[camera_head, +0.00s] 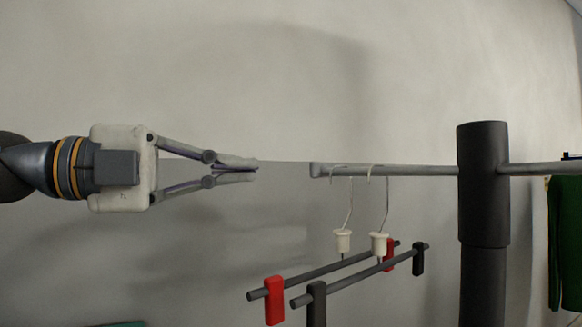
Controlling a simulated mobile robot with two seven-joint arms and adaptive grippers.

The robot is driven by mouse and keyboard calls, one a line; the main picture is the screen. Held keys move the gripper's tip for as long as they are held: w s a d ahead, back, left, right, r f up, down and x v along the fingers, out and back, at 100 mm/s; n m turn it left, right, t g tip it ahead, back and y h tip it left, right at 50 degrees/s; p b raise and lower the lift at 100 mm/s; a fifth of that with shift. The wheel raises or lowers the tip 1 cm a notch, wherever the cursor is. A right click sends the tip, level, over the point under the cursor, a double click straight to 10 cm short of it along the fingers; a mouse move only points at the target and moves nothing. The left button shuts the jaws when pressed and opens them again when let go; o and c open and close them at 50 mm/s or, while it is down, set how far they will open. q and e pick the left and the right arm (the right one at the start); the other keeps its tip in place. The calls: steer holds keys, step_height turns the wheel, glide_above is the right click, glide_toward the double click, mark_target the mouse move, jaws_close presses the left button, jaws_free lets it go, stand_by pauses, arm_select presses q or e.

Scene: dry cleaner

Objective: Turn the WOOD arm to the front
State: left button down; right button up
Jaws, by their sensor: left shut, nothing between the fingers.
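A dark upright post (483,215) stands at the right. A grey horizontal rack arm (420,171) runs left from it and ends in a free tip. No WOOD label or wood-like surface is readable, so I cannot tell whether this is the WOOD arm. My left gripper (252,169) is at the left, pointing right, shut and empty. Its fingertips are level with the arm's tip in the picture, with a visible gap between them. My right gripper is not in view.
Two clip hangers with white collars (342,241) hang from the arm; their dark bars carry red clips (274,301) and black clips (418,259). Another arm (540,168) runs right from the post. A green garment (566,245) hangs at the right edge. A pale wall stands behind.

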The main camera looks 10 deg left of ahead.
arm_select(q)
steer(key=w+d+p, duration=0.1)
steer(key=w+d, duration=0.4)
steer(key=w, duration=0.2)
steer(key=shift+d, duration=0.3)
steer(key=shift+w, duration=0.15)
